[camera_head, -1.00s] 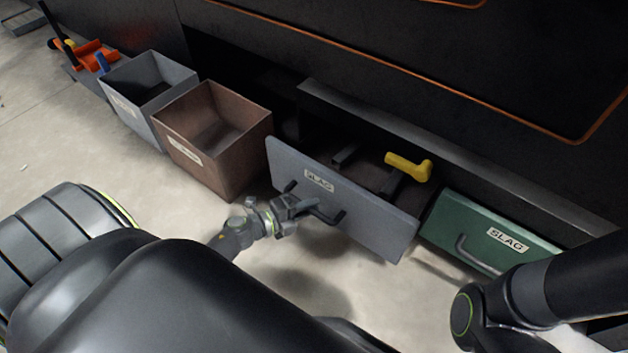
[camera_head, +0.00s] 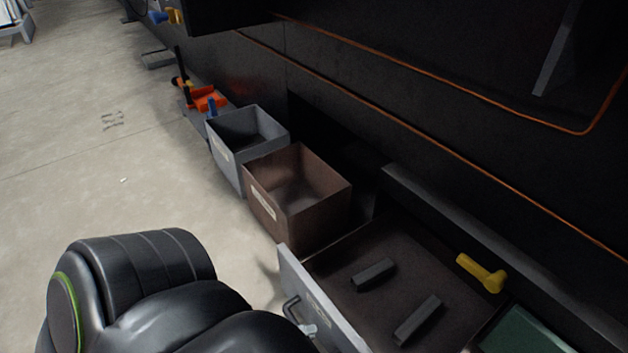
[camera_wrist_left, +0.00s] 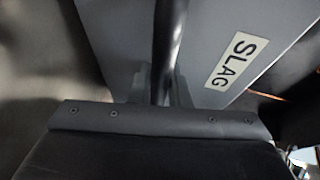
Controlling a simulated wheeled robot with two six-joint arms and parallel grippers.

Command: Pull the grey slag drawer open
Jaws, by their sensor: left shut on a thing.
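The grey slag drawer (camera_head: 295,272) stands pulled out at the bottom of the head view, with its brown inside showing. Two dark bars (camera_head: 373,274) lie in it. Its dark handle (camera_head: 291,308) is partly hidden behind my arm. In the left wrist view, the grey drawer front (camera_wrist_left: 110,40) with its SLAG label (camera_wrist_left: 236,60) is close up. My left gripper (camera_wrist_left: 160,88) is shut on the drawer's handle (camera_wrist_left: 168,35). Only a small part of the left gripper shows at the bottom of the head view. My right gripper is not in view.
A brown bin (camera_head: 262,190) stands left of the drawer, with a grey bin (camera_head: 228,155) beyond it. A yellow tool (camera_head: 482,273) lies at the drawer's back right. A green panel (camera_head: 520,332) shows at the lower right.

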